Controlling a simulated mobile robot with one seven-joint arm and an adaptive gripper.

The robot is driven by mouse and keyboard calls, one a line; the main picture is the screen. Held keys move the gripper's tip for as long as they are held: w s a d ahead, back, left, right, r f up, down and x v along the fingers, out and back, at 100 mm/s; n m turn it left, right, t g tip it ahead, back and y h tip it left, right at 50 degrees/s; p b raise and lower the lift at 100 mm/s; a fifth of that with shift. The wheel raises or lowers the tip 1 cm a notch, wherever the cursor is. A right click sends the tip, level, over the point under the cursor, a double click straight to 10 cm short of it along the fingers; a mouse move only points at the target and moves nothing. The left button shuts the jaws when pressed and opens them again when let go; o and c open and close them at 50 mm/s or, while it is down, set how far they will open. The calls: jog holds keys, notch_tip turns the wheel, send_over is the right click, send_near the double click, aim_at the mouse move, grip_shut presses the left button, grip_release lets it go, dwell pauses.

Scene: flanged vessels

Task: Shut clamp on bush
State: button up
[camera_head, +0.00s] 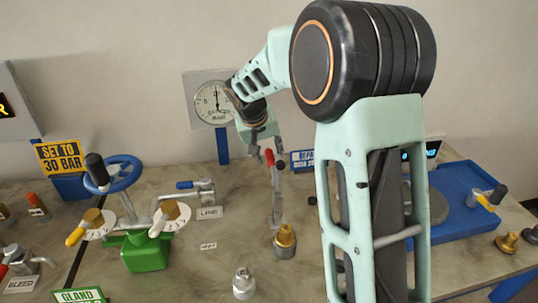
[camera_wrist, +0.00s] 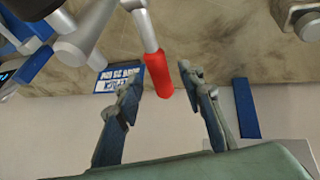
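A clamp with a red-tipped lever stands near the middle of the table; its grey metal body (camera_head: 277,205) rises upright behind a brass fitting. The red grip (camera_head: 269,158) is at the top, and it also shows in the wrist view (camera_wrist: 158,75). My gripper (camera_head: 266,150) is at the height of the red grip; in the wrist view its fingers (camera_wrist: 160,82) are spread on either side of it, with gaps visible. I cannot tell which part is the bush; the clamp's lower end is small and partly unclear.
The brass fitting (camera_head: 285,242) and a silver fitting (camera_head: 243,284) stand in front. A gauge (camera_head: 213,103) stands behind. A blue tray (camera_head: 459,215) is right, partly behind my arm.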

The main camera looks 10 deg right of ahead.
jog(key=shift+w+d+f, duration=0.15)
jog(key=shift+w+f, duration=0.1)
jog(key=shift+f, duration=0.3)
grip_shut()
